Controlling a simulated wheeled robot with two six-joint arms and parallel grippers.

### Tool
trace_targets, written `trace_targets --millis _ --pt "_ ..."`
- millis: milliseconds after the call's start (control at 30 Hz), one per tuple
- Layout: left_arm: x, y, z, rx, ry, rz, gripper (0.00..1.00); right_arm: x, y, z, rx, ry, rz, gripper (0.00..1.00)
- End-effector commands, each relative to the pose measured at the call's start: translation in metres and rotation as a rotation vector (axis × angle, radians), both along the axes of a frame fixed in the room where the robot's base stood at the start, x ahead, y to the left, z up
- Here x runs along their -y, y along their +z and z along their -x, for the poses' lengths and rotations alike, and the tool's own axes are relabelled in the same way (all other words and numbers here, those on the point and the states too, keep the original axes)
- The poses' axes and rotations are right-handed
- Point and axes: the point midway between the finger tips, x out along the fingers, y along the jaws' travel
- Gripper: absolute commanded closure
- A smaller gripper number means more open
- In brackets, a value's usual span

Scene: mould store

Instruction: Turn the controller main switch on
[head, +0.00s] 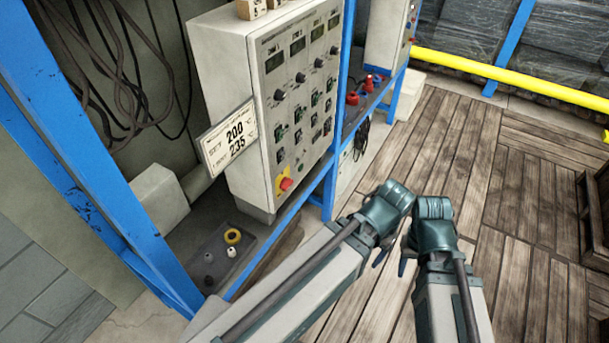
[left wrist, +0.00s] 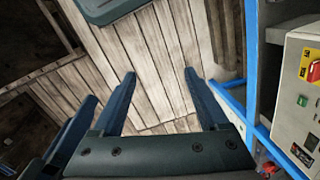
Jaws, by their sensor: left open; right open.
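The controller (head: 270,95) is a grey-white box on the blue frame. Its front panel carries displays, knobs and small switches. The main switch (head: 285,184) is a red knob on a yellow plate at the panel's lower left. It also shows at the right edge of the left wrist view (left wrist: 313,71); its exact setting is too small to tell. My left gripper (left wrist: 160,72) is open and empty, pointing over the wooden floor, with the controller to its right and apart. My right gripper (head: 434,210) is open beside the left one, right of the controller; its fingertips are mostly hidden.
A sign reading 200 and 235 (head: 228,139) sticks out left of the panel. A dark tray (head: 215,262) with small rings and caps lies below. Blue posts (head: 340,100) frame the controller. A yellow rail (head: 500,75) runs behind.

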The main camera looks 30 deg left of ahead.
Motion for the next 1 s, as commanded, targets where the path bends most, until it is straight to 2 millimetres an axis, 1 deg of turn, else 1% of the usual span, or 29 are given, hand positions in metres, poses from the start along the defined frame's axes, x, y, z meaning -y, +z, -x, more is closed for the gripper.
trace_targets --millis 33,67,100,167,200,267,300,367,400,467,500,600,700,867,967,1000 --pt "0.000 -0.018 0.000 0.000 0.000 0.000 0.12 0.000 -0.018 0.000 0.000 0.000 0.000 0.50" --pt "0.000 -0.027 0.000 0.000 0.000 0.000 0.07 0.000 -0.027 0.000 0.000 0.000 0.000 0.50" --pt "0.000 -0.040 0.000 0.000 0.000 0.000 0.05 0.000 -0.040 0.000 0.000 0.000 0.000 0.50" --pt "0.000 -0.063 0.000 0.000 0.000 -0.001 0.05 0.000 -0.063 0.000 0.000 0.001 0.001 0.50" --pt "0.000 -0.079 0.000 0.000 0.000 -0.001 0.05 0.000 -0.079 0.000 0.000 0.001 0.001 0.50" --pt "0.000 -0.102 0.000 0.000 0.000 -0.001 0.05 0.000 -0.102 0.000 0.001 0.001 0.002 0.50" --pt "-0.001 -0.117 0.000 0.000 0.000 -0.001 0.05 0.000 -0.117 0.000 0.001 0.001 0.002 0.50" --pt "-0.001 -0.138 -0.001 0.001 0.002 -0.001 0.05 0.001 -0.138 0.000 0.001 0.001 0.002 0.50" --pt "-0.002 -0.153 -0.001 0.002 0.003 -0.001 0.05 0.001 -0.152 0.000 0.001 0.001 0.002 0.50" --pt "-0.003 -0.174 -0.002 0.003 0.006 0.001 0.05 0.001 -0.174 0.000 0.001 0.001 0.003 0.50" --pt "-0.004 -0.188 -0.003 0.004 0.009 0.002 0.05 0.001 -0.188 0.000 0.001 0.002 0.003 0.50" --pt "-0.007 -0.219 -0.005 0.008 0.021 0.006 0.05 0.001 -0.218 0.000 0.001 0.002 0.004 0.50" --pt "-0.013 -0.242 -0.009 0.012 0.039 0.012 0.05 0.001 -0.241 0.000 0.001 0.002 0.004 0.50" --pt "-0.025 -0.270 -0.017 0.024 0.080 0.022 0.05 0.001 -0.270 0.000 0.001 0.002 0.005 0.50" --pt "-0.036 -0.286 -0.025 0.036 0.121 0.026 0.05 0.001 -0.286 0.000 0.001 0.002 0.005 0.50" --pt "-0.043 -0.292 -0.029 0.043 0.145 0.025 0.05 0.001 -0.292 0.000 0.001 0.002 0.005 0.50"
